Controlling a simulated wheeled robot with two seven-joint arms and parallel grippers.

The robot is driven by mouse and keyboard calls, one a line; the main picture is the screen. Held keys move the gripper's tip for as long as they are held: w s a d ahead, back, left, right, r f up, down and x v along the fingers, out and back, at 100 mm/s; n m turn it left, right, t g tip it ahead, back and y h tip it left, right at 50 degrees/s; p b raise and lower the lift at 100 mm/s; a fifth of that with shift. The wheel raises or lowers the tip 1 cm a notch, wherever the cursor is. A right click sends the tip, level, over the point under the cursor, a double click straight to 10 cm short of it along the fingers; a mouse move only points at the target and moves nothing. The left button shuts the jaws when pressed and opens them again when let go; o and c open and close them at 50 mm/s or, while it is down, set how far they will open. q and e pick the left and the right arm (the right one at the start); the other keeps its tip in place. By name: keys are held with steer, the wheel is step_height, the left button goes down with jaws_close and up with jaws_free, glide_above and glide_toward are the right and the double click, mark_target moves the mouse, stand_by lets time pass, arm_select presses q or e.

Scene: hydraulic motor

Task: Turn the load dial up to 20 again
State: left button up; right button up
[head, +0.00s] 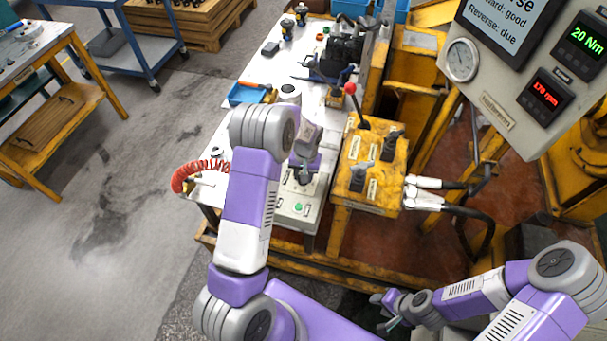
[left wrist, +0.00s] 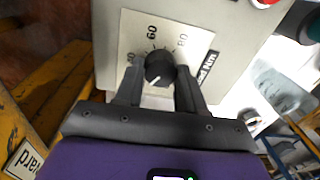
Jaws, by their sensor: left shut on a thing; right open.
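The load dial (left wrist: 159,68) is a black round knob on a pale scale plate (left wrist: 135,28) marked 60 and 80, with "Nm" lettering beside it. In the left wrist view my left gripper (left wrist: 160,84) has a finger on each side of the knob and is shut on it. In the head view my left gripper (head: 303,176) is over the light control box (head: 298,212), and the dial is hidden there. The green display (head: 588,40) reads 20 Nm. My right gripper (head: 384,312) is open, low at the bottom, away from the dial.
A yellow valve box (head: 370,165) with levers, one red-knobbed, stands right of the control box. Hoses (head: 455,197) run from its right side. A gauge (head: 462,60) and a red rpm display (head: 545,97) are on the upper-right panel. A red coiled hose (head: 190,173) lies at left.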

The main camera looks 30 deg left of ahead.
arm_select(q)
steer(key=o, duration=1)
steer(key=shift+o, duration=0.2)
steer(key=r, duration=0.3)
steer(key=r+p, duration=0.1)
steer(key=r, duration=0.3)
steer(key=shift+d+r, duration=0.2)
steer(key=shift+r, duration=0.1)
